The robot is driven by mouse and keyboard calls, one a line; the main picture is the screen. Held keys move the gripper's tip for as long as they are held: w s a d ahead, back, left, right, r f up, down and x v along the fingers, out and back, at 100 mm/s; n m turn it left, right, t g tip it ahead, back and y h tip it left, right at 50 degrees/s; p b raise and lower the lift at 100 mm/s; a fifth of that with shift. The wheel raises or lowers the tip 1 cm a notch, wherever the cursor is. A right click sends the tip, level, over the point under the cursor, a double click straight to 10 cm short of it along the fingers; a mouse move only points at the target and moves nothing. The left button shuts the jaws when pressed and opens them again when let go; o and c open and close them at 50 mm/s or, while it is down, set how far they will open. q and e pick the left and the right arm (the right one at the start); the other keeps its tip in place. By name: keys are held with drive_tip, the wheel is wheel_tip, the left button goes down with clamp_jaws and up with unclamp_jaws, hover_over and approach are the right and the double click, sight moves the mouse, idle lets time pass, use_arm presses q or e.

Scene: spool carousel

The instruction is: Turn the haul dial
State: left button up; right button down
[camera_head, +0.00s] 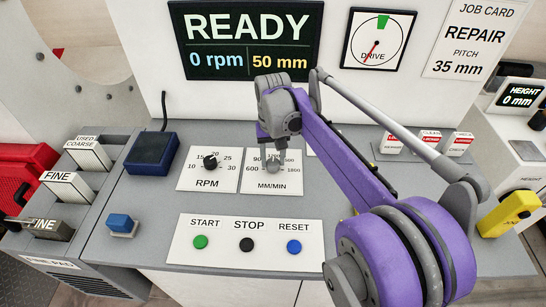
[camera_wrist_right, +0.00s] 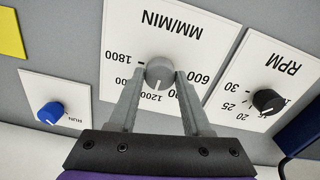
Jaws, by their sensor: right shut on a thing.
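The haul dial is taken to be the grey MM/MIN knob (camera_wrist_right: 159,70) on a white scale card, which also shows in the head view (camera_head: 273,166). In the wrist view, its light pointer mark is near 1200. My right gripper (camera_wrist_right: 157,80) has one finger on each side of the knob and is shut on it. In the head view the right gripper (camera_head: 274,150) reaches down onto the knob from above. My left gripper is not in view.
A black RPM knob (camera_head: 210,161) sits left of the dial. START (camera_head: 200,242), STOP (camera_head: 247,244) and RESET (camera_head: 294,246) buttons lie in front. The display (camera_head: 247,41) reads READY, 0 rpm, 50 mm. A blue RUN knob (camera_wrist_right: 50,112) is on the dial's other side.

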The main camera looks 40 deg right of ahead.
sight(273, 162)
drive_tip(key=shift+n, duration=0.3)
drive_tip(key=shift+c, duration=1.7)
unclamp_jaws()
drive_tip(key=shift+r, duration=0.1)
wheel_tip(273, 162, up, 11)
drive_tip(key=shift+p, duration=0.4)
drive_tip(key=shift+f, duration=0.25)
